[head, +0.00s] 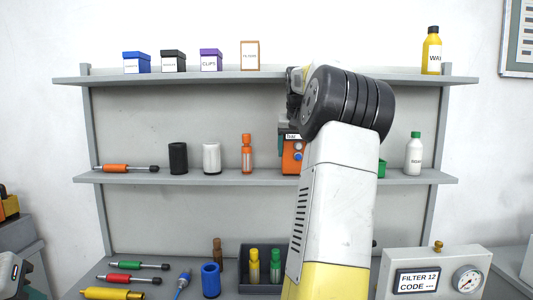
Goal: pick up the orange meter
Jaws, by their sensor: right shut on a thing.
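The orange meter (290,165) is on the middle shelf level, right of the orange bottle-like item. It has a blue knob, and a small display shows near its top. My right arm hides its right side. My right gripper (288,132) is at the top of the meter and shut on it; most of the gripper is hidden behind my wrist. Whether the meter's base touches the shelf is hard to tell.
The middle shelf (220,178) also holds an orange screwdriver (130,168), black (178,158) and white (212,158) cylinders, an orange bottle-like item (247,155) and a white bottle (414,155). The upper shelf (200,77) is close above my wrist. A gauge box (440,262) stands lower right.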

